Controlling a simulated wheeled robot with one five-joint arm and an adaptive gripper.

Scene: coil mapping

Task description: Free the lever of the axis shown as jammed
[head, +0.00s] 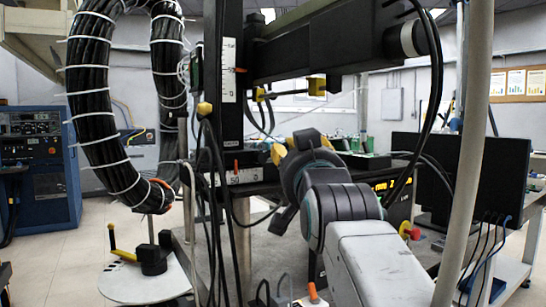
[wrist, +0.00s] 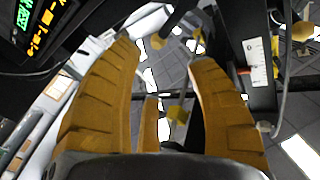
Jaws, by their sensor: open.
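My gripper (head: 301,147) is in front of the black measuring frame in the head view. Yellow knob-like parts, possibly levers, sit on the frame, one (head: 204,108) by the upright and another (head: 316,87) under the beam. In the wrist view, a yellow part (wrist: 198,43) lies beyond the right fingertip and another (wrist: 178,115) shows between the fingers. A display (head: 385,185) with yellow figures is partly hidden by my arm; in the wrist view (wrist: 38,22) its text is unreadable to me.
The upright (head: 229,70) and lower rail (head: 243,177) carry white scales. A thick cable loop (head: 90,90) hangs at left. A yellow-handled crank (head: 153,259) stands on a white disc. Black monitors (head: 460,180) stand at right. Loose cables hang before the frame. Open floor lies at left.

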